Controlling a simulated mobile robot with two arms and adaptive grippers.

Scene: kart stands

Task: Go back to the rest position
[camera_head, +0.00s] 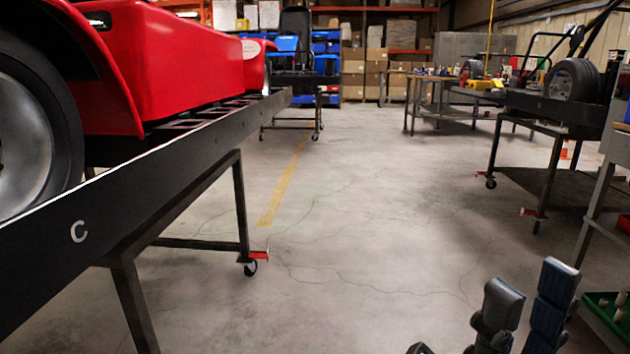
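My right gripper (530,284) shows at the bottom right. Its two dark fingers point up, with a gap between their tips and nothing seen between them. The rest of its arm is cut off by the bottom edge. A small dark tip shows at the bottom edge to the left of these fingers; I cannot tell what it belongs to. My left gripper is not recognisable in this view.
A red kart (175,65) sits on a black wheeled stand (195,145) marked C, close on the left. Another stand (540,112) with a wheel is at right. A green tray (592,303) lies near the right gripper. The middle floor (370,200) is clear, with shelves (385,50) behind.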

